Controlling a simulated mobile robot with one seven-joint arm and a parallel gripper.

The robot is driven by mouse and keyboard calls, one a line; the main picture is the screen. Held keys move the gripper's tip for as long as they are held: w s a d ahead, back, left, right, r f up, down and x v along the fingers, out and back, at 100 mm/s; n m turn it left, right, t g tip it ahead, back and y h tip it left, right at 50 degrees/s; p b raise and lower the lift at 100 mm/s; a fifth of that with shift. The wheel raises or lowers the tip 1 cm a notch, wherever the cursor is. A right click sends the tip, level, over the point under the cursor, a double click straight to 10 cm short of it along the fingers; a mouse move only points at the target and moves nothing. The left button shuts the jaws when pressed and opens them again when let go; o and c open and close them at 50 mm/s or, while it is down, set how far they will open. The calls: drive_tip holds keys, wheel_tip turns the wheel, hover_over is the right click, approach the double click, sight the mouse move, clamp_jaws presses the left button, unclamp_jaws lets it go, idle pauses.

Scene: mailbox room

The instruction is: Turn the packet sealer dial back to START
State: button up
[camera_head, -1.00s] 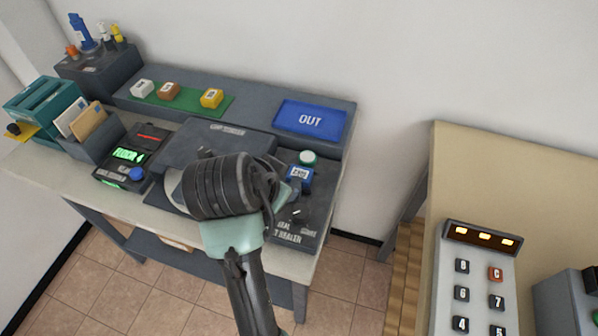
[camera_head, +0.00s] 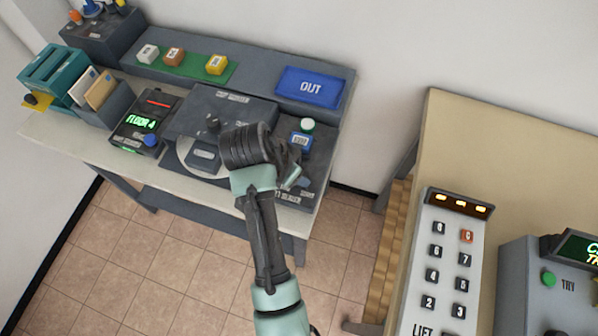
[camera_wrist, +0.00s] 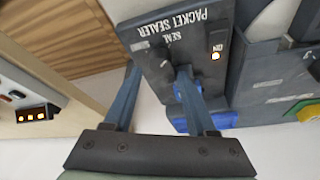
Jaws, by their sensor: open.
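The packet sealer (camera_head: 312,203) is the dark unit at the right front of the grey desk, partly covered by my arm in the head view. The right finger covers part of the panel's middle. I cannot make out the dial or its pointer; the fingers may hide it. I cannot tell whether a finger touches the panel.
The blue OUT tray (camera_head: 311,88) lies at the back. A beige table (camera_head: 490,140) with a lift keypad (camera_head: 447,265) stands to the right, across a gap.

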drive_tip(key=shift+x, duration=2.35)
drive_tip(key=shift+r, duration=0.1)
clamp_jaws()
